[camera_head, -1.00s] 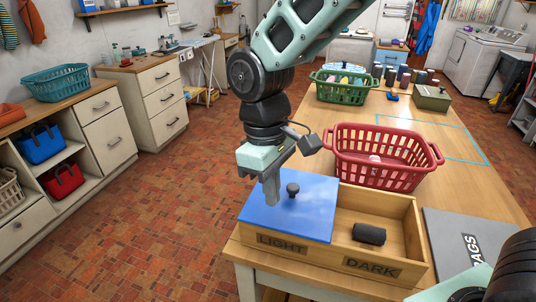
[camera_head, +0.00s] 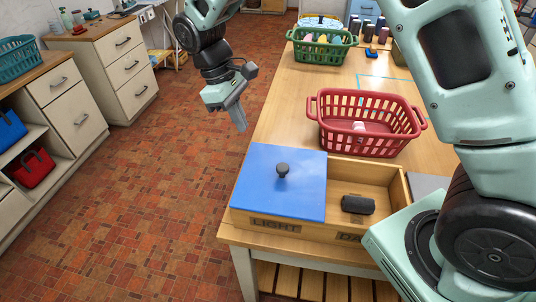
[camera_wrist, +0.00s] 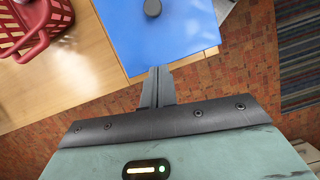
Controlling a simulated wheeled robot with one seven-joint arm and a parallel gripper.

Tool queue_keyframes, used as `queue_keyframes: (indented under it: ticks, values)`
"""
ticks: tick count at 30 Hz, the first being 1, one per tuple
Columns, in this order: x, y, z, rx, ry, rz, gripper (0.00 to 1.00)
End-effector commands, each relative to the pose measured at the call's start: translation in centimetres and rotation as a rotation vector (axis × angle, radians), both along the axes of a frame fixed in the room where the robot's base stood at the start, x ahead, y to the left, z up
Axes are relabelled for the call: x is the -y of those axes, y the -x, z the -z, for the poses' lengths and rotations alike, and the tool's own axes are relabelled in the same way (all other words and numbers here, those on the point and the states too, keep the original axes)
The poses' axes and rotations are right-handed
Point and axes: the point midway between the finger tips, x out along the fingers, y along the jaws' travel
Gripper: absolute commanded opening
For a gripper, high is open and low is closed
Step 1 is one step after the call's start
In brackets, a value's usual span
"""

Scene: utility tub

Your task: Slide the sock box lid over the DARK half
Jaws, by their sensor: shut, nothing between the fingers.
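The wooden sock box (camera_head: 392,190) stands at the near end of the table, with halves labelled LIGHT on the left and DARK on the right. The blue lid (camera_head: 255,187) with a dark knob (camera_head: 283,169) covers the LIGHT half. The DARK half is open and holds a dark rolled sock (camera_head: 358,205). The DARK label is partly hidden by my arm. My gripper (camera_head: 241,124) is shut and empty, left of the table edge and beyond the lid. In the wrist view the lid (camera_wrist: 165,35) and knob (camera_wrist: 152,7) lie ahead of the fingertips (camera_wrist: 158,74).
A red basket (camera_head: 314,109) with a light item inside stands behind the box, and a green basket (camera_head: 322,51) is farther back. The wooden table (camera_head: 290,95) is clear left of the red basket. Open tiled floor (camera_head: 130,200) lies left of the table.

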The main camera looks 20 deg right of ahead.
Motion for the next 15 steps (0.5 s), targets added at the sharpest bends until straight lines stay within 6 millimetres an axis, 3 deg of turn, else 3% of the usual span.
queue_keyframes:
  ticks: [5,15]
  values:
    - [0.6,0.7,2.1,-0.006,0.004,0.001,0.0]
    - [2.2,2.3,8.6,-0.008,0.004,0.001,0.0]
